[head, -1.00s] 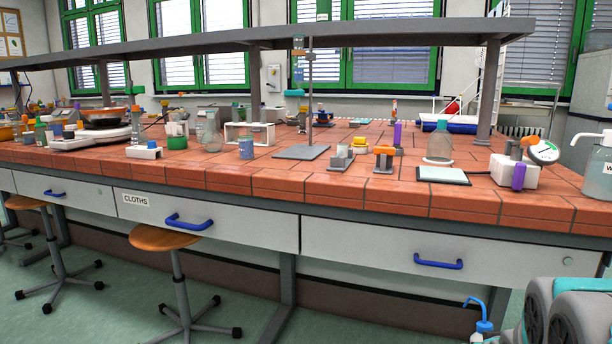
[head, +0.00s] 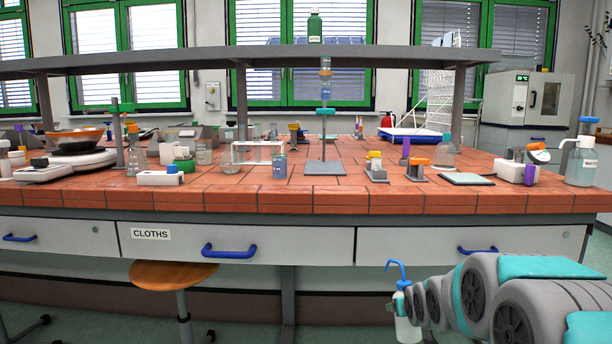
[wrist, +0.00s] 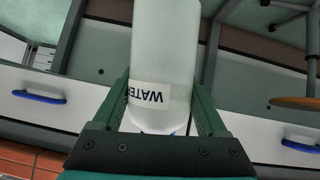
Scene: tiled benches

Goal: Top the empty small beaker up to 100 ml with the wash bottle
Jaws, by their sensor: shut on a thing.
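My gripper (wrist: 164,108) is shut on a white wash bottle (wrist: 163,45) with a WATER label, its fingers on either side of the body. In the head view the same bottle (head: 408,328), with a blue bent nozzle, is low in front of the bench, below the tabletop. My arm partly hides it there, and the gripper's fingers are hard to make out. A small glass beaker (head: 204,156) stands on the bench left of centre, apart from the gripper. I cannot tell whether it is empty, and its marks are too small to read.
The tiled bench (head: 225,201) has a raised shelf (head: 300,57) along it. A stand (head: 322,168), a blue-tinted container (head: 279,168), a white frame (head: 258,150) and a pump bottle (head: 582,163) stand on it. A stool (head: 172,273) is at the front; the tile front edge is clear.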

